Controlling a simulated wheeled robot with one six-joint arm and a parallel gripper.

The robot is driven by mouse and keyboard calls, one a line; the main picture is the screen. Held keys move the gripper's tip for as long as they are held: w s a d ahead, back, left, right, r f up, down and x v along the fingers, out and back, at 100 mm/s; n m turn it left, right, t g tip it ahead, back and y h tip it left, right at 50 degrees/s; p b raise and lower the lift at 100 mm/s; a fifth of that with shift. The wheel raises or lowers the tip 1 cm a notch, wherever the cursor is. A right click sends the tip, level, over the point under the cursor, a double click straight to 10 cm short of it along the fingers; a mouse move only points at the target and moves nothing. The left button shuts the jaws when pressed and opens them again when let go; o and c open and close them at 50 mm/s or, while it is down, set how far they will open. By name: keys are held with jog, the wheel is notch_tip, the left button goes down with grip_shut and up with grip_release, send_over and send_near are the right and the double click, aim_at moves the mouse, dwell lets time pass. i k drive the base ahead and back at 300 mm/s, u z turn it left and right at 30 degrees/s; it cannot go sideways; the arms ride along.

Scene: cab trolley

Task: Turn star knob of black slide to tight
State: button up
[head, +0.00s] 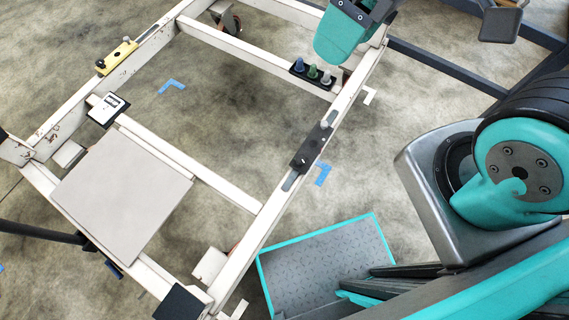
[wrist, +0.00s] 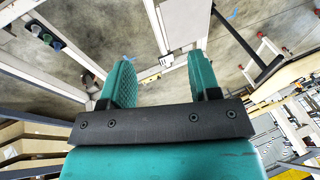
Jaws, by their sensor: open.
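The black slide (head: 312,148) sits on the right-hand white rail of the trolley frame in the head view. A small knob shows on it near its upper end, too small to tell its shape or how tight it is. My gripper (head: 338,52) is at the top of the head view, above and apart from the slide, near the far end of that rail. In the wrist view my gripper (wrist: 160,77) shows two teal fingers spread apart with nothing between them. I cannot make out the black slide in the wrist view.
A yellow slide (head: 118,57) sits on the left rail. A black holder with blue, green and pale knobs (head: 313,73) is on a crossbar near my gripper. A grey panel (head: 124,195) and a white device (head: 108,108) lie on the frame's left part. The frame's middle is open floor.

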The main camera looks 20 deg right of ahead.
aim_at(301, 159)
jog(key=z, duration=1.1)
jog(key=k, duration=1.15)
jog(key=u, duration=1.4)
jog(key=i, duration=0.5)
